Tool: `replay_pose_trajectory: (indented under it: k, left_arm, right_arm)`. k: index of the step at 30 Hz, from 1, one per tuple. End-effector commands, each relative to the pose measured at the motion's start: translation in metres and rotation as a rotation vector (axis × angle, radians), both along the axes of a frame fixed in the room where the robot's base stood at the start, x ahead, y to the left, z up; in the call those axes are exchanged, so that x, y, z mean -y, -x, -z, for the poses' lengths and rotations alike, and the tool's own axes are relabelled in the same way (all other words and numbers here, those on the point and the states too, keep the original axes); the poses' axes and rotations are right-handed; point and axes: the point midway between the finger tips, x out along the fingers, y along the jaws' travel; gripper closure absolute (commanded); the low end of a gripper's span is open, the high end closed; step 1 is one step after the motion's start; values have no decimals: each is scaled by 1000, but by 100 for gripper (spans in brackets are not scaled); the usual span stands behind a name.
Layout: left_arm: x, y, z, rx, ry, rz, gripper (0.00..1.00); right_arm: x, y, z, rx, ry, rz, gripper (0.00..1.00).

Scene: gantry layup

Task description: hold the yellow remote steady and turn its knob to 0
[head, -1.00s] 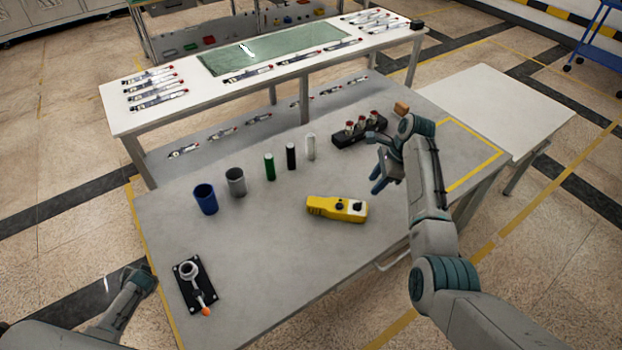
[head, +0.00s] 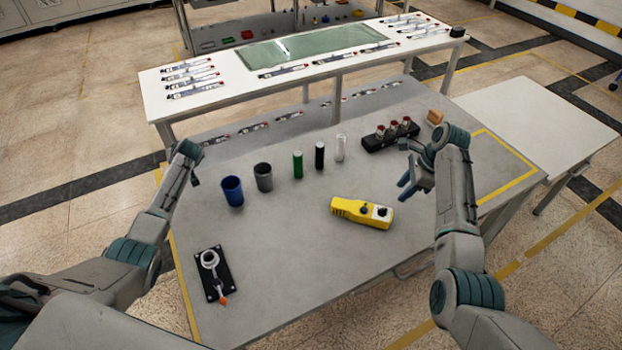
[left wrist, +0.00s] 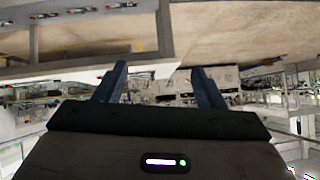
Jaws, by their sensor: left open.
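The yellow remote (head: 347,209) lies flat on the grey table (head: 290,240), right of its middle. A dark knob (head: 364,211) and a second dark knob on a white patch (head: 382,212) show on its top; their settings are too small to read. My right gripper (head: 404,178) is above the table to the right of the remote, apart from it. Its fingers look spread, with nothing between them. My left gripper (head: 193,168) is raised at the table's left edge, far from the remote. In the left wrist view its two fingers (left wrist: 160,85) are apart and empty.
A blue cup (head: 232,191), a grey cup (head: 263,177) and green, black and white cylinders stand behind the remote. A black rack (head: 390,136) is at the back right. A black plate with a lever (head: 212,275) lies front left. The table in front of the remote is clear.

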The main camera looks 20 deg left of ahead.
Motion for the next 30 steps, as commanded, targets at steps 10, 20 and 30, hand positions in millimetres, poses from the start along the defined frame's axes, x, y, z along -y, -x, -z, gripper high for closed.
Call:
replay_pose_trajectory:
  k: [10,20,30]
  left_arm:
    - [194,-84,-31,155,515,-117,36]
    - [383,-111,-77,103,937,-255,36]
    - [503,-28,-35,-183,944,-712,36]
  right_arm:
    - [0,0,0,0,0,0,64]
    - [0,0,0,0,0,0,64]
    - [0,0,0,0,0,0,64]
